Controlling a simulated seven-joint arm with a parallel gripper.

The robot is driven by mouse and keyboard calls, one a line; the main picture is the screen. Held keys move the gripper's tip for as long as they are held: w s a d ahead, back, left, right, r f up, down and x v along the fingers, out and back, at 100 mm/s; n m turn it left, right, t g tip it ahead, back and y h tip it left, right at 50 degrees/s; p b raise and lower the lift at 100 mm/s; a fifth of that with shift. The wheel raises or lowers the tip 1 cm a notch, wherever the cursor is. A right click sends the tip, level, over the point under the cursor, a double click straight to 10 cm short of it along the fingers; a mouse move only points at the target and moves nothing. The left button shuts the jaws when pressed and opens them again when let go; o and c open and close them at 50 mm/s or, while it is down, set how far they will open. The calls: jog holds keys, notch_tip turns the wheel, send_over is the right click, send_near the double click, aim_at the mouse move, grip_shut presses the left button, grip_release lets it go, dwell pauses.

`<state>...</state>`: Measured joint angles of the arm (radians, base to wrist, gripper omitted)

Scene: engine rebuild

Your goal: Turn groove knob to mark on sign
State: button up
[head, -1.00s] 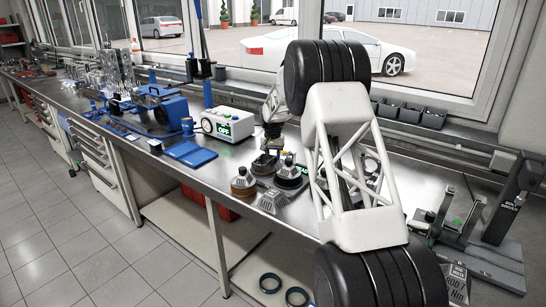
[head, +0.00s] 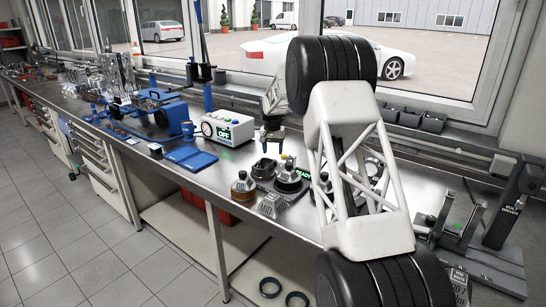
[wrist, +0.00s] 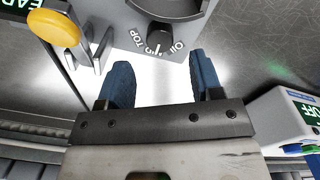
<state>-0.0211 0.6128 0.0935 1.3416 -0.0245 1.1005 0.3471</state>
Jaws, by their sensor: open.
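The groove knob (wrist: 160,32) is a dark round knob on a grey plate, at the top middle of the wrist view. White lettering curves around its lower side; I read "TOP" and "OIL". A light pointer line on the knob seems to face the lettering near "TOP", but it is small. My gripper (wrist: 162,88) is open and empty, its two blue fingers apart, with the knob beyond the fingertips and not between them. In the head view my gripper (head: 273,138) hangs above the bench. I cannot pick out the knob surely there.
A white box (head: 228,128) reading "OFF" stands left of my gripper. Brown-based (head: 243,187) and dark round fixtures (head: 288,180) stand close below it, beside a grey sign block (head: 271,205). A yellow button (wrist: 53,28) is near the knob. A blue tray (head: 190,155) lies further left.

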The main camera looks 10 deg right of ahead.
jog(key=shift+r, duration=1.35)
jog(key=shift+r, duration=0.1)
jog(key=shift+s+r, duration=0.15)
jog(key=shift+s, duration=0.05)
jog(key=s+d+r+n, duration=0.1)
jog(key=s+r, duration=0.5)
jog(key=s, duration=0.5)
jog(key=s+r+t, duration=0.1)
jog(key=s+r, duration=0.4)
jog(key=s, duration=0.6)
jog(key=s+d+r+n, duration=0.1)
jog(key=s+r, duration=0.5)
jog(key=s, duration=0.4)
jog(key=s+f, duration=0.3)
jog(key=s, duration=1.7)
jog(key=s+f+n+t, duration=0.1)
jog(key=s+f, duration=0.2)
jog(key=s, duration=1.7)
jog(key=shift+s+f+t, duration=0.3)
jog(key=shift+s+f, duration=0.05)
jog(key=shift+f, duration=0.05)
